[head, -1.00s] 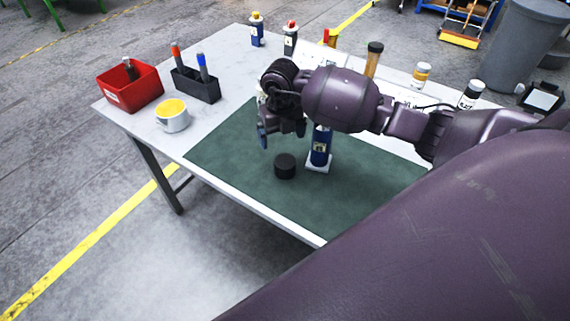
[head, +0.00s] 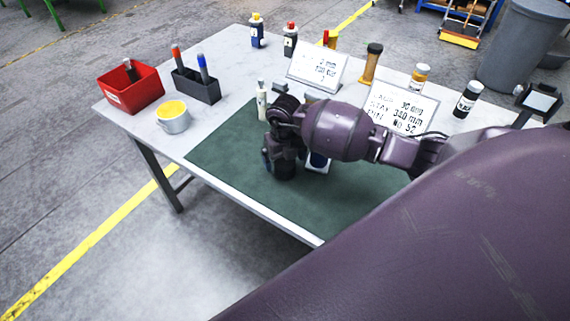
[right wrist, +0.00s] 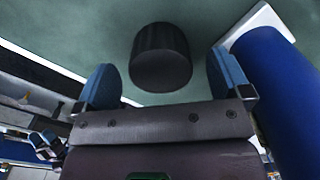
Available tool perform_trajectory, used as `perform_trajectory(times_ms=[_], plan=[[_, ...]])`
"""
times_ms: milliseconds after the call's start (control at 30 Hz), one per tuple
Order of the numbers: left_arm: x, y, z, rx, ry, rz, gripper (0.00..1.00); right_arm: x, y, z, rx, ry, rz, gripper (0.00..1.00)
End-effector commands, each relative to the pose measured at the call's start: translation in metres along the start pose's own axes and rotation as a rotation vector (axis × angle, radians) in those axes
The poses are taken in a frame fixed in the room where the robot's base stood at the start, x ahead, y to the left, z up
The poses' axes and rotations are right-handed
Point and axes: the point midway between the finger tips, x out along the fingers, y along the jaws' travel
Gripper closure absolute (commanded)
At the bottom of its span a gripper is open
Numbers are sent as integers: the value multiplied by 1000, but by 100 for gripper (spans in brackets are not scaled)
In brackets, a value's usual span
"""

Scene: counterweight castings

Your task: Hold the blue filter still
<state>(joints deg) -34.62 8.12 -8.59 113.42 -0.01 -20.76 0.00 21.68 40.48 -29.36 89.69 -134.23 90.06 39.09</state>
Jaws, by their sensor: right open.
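The blue filter (head: 319,161) stands on a white base on the green mat, mostly hidden behind my right arm in the head view. In the right wrist view the blue filter (right wrist: 285,85) is a large blue cylinder at the right, outside the fingers. My right gripper (head: 283,156) points down over the mat, just left of the filter. It is open, its blue-padded fingertips (right wrist: 165,82) apart. A short black cylinder (right wrist: 160,57) shows between and beyond them, and no grip on it is visible. My left gripper is out of view.
A white bottle (head: 262,100) stands near the mat's far edge. A red bin (head: 130,90), a black pen holder (head: 196,86) and a mug (head: 173,120) are at the left. Sign cards (head: 398,108) and bottles line the back. The mat's left part (head: 225,150) is clear.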

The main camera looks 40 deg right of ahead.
Motion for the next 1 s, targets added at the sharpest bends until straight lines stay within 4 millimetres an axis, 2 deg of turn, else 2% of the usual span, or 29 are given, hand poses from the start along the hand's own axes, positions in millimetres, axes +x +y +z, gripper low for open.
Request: perform_trajectory(times_ms=[200,567,900,1000], plan=[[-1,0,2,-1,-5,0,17,20,0,0,0,0,1,4],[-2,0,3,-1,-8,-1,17,21,0,0,0,-1,0,4],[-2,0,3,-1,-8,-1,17,20,0,0,0,-1,0,55],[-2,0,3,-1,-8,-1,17,20,0,0,0,-1,0,57]])
